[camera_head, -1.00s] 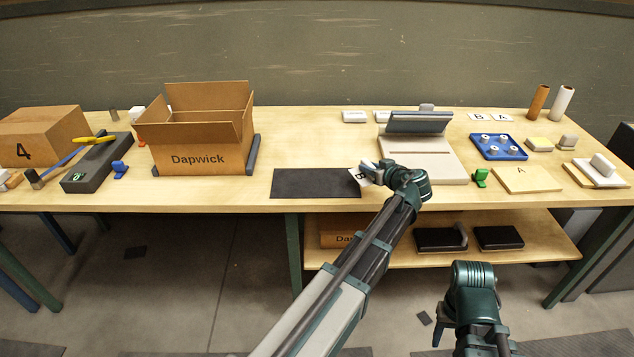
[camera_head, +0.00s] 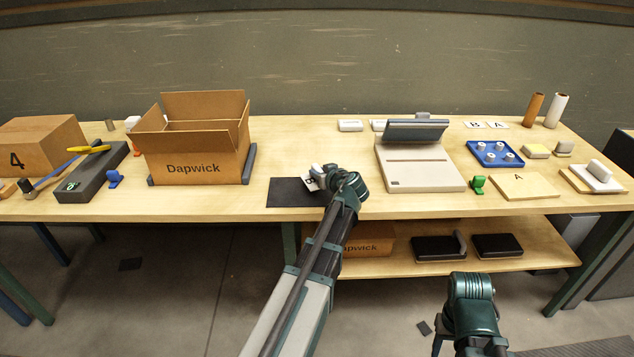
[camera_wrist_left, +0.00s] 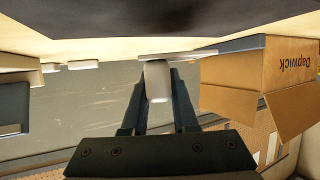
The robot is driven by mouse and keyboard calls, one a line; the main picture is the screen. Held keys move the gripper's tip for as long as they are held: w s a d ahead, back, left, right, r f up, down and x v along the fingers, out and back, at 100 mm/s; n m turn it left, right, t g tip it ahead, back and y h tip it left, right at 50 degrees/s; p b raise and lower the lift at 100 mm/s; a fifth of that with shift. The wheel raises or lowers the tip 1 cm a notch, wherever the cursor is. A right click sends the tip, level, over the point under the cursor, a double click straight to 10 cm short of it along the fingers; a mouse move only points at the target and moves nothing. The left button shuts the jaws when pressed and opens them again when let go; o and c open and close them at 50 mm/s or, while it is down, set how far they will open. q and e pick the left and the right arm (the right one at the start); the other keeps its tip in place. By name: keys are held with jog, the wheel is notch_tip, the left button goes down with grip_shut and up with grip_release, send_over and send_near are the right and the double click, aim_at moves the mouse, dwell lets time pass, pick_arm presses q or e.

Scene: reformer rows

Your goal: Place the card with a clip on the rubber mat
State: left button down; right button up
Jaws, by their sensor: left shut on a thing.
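The card with a clip (camera_head: 310,185) is white with a dark letter, and my left gripper (camera_head: 323,173) is shut on its pale clip. In the left wrist view the grey-white clip (camera_wrist_left: 157,82) sits between the two dark fingers, with the thin card (camera_wrist_left: 178,56) seen edge-on. The dark rubber mat (camera_head: 287,194) lies flat near the table's front edge. The card is over its right part, and a gap shows between card and mat (camera_wrist_left: 160,15) in the wrist view. My right arm is at the lower right; its fingertips are not clear.
An open box marked Dapwick (camera_head: 195,168) stands left of the mat. A beige device with a raised dark panel (camera_head: 420,178) stands right of it.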

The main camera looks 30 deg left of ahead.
pick_arm(q)
jog(key=f+b, duration=0.3)
jog(key=f, duration=0.1)
jog(key=shift+a+b, duration=0.3)
jog(key=shift+b, duration=0.1)
jog(key=shift+s+r, duration=0.1)
jog(key=shift+r, duration=0.1)
jog(key=shift+f, duration=0.1)
jog(key=c, duration=1.1)
grip_release()
jog(key=shift+f, duration=0.1)
jog(key=shift+c, duration=0.2)
jog(key=o, duration=0.5)
jog(key=shift+c, duration=0.2)
